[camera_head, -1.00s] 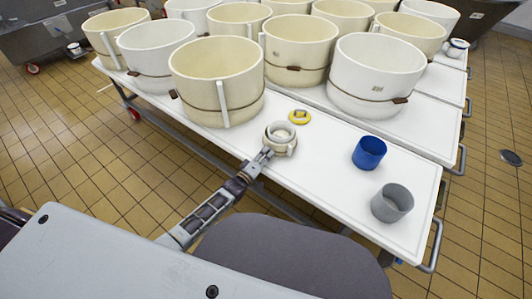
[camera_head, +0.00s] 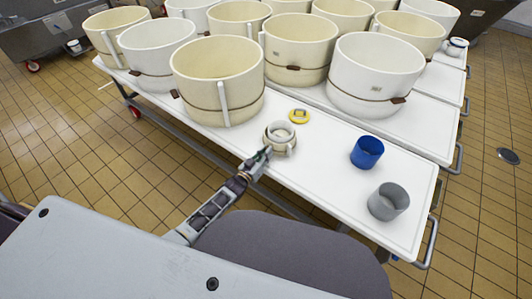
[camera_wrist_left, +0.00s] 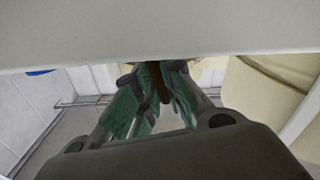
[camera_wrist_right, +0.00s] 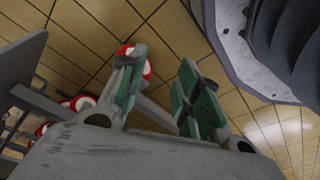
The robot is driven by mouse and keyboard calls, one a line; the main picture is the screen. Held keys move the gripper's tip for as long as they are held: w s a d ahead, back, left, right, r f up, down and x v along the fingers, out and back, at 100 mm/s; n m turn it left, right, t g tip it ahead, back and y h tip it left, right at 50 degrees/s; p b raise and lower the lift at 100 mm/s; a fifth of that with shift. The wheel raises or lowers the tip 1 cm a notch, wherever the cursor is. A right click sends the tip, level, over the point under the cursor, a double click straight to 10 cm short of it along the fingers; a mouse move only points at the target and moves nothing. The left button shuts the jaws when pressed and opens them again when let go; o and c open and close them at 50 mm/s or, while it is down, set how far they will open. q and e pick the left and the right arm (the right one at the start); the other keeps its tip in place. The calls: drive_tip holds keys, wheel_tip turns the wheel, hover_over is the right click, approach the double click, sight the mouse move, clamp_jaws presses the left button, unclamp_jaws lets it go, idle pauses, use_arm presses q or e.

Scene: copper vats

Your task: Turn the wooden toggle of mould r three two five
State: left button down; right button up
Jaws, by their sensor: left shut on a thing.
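A small cream ring-shaped mould (camera_head: 280,138) stands on the white table (camera_head: 325,190) near its front edge. My left gripper (camera_head: 265,153) is at its near left side. In the left wrist view the green-padded fingers of my left gripper (camera_wrist_left: 160,85) are closed on a brown wooden toggle (camera_wrist_left: 163,83); the mould is mostly hidden there. No label on this mould can be read. My right gripper (camera_wrist_right: 157,92) shows only in the right wrist view. Its fingers are apart and empty, above the tiled floor.
Several large cream and white moulds with brown bands, such as one cream mould (camera_head: 217,82), fill the tables behind. A yellow ring (camera_head: 299,116) lies just behind the small mould. A blue cup (camera_head: 367,152) and a grey cup (camera_head: 388,201) stand to the right, with clear table between.

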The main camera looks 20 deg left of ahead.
use_arm(q)
drive_tip(key=shift+m, duration=1.3)
use_arm(e)
drive_tip(key=shift+d+f, duration=0.15)
drive_tip(key=shift+f, duration=0.25)
drive_tip(key=shift+s+f, duration=0.1)
drive_tip(key=shift+f, duration=0.1)
use_arm(q)
drive_tip(key=c, duration=1.5)
unclamp_jaws()
use_arm(e)
drive_tip(key=shift+r, duration=0.15)
drive_tip(key=shift+d, duration=0.1)
use_arm(q)
drive_tip(key=shift+v, duration=6)
